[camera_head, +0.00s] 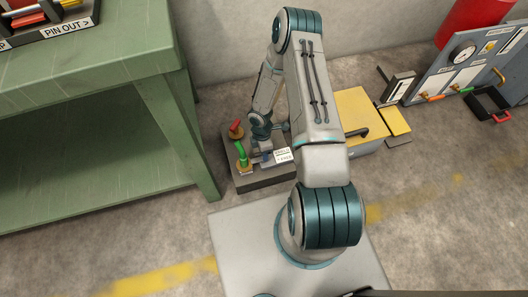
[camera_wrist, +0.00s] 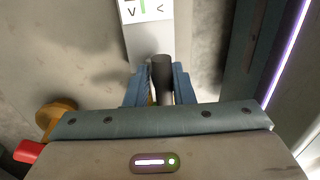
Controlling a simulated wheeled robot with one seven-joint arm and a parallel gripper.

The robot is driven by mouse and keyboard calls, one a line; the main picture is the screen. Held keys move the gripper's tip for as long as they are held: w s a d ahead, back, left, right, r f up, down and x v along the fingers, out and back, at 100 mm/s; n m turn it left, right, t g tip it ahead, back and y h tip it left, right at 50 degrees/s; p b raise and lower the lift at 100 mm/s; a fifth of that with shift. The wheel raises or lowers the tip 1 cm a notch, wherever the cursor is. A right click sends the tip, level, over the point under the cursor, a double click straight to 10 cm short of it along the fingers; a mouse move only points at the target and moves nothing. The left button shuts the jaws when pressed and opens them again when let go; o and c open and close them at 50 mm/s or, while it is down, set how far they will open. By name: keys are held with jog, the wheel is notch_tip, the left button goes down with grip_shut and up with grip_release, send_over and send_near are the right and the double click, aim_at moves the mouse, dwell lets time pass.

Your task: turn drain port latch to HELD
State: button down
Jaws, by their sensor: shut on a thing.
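A low dark box (camera_head: 262,182) stands on the floor beside the green bench, with a red handle (camera_head: 236,128), a green handle (camera_head: 242,152) and a small white sign (camera_head: 283,156) on it. The sign's words are too small to read. My gripper (camera_wrist: 160,88) is shut on a dark round post (camera_wrist: 162,70), apparently the latch's handle, with a blue finger on each side. My arm partly hides the box in the head view.
The green bench (camera_head: 180,110) stands close on the left. A yellow box (camera_head: 360,115) stands right of my arm. A gauge panel (camera_head: 470,65) and a red-handled black tray (camera_head: 492,104) are at far right. Brown and red parts (camera_wrist: 30,150) show at the wrist view's lower left.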

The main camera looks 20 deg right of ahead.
jog(key=shift+w, duration=0.1)
jog(key=c, duration=1.3)
grip_release()
jog(key=w+r+p, duration=0.1)
jog(key=r, duration=0.3)
jog(key=r+p, duration=0.2)
jog(key=r, duration=0.3)
jog(key=w+r+p, duration=0.1)
jog(key=r, duration=0.3)
jog(key=shift+w+r+p, duration=0.3)
jog(key=shift+p, duration=0.1)
